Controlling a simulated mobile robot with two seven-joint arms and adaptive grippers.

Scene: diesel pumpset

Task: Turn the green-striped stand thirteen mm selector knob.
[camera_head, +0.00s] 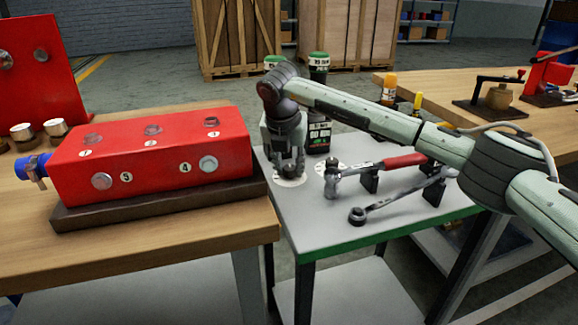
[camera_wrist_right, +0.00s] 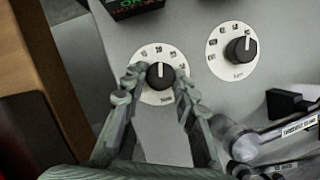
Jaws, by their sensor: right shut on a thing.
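The stand (camera_head: 405,222) is a grey table with a green front edge. Two black selector knobs on round white dials sit on its top. My right gripper (camera_head: 290,168) points down over the left dial (camera_head: 288,182). In the right wrist view, its fingers (camera_wrist_right: 158,88) are closed on the sides of the left knob (camera_wrist_right: 160,73), whose white pointer line faces the top of that view. The dial's lower label is too blurred to read surely. The other knob (camera_wrist_right: 241,48) stands free on its own dial to the right. My left gripper is not in view.
A torque wrench with a red handle (camera_head: 400,161) and a dark-headed wrench (camera_head: 395,203) rest on black holders right of the dials. Dark bottles with green caps (camera_head: 318,65) stand behind. A red block (camera_head: 150,160) sits on the wooden bench to the left.

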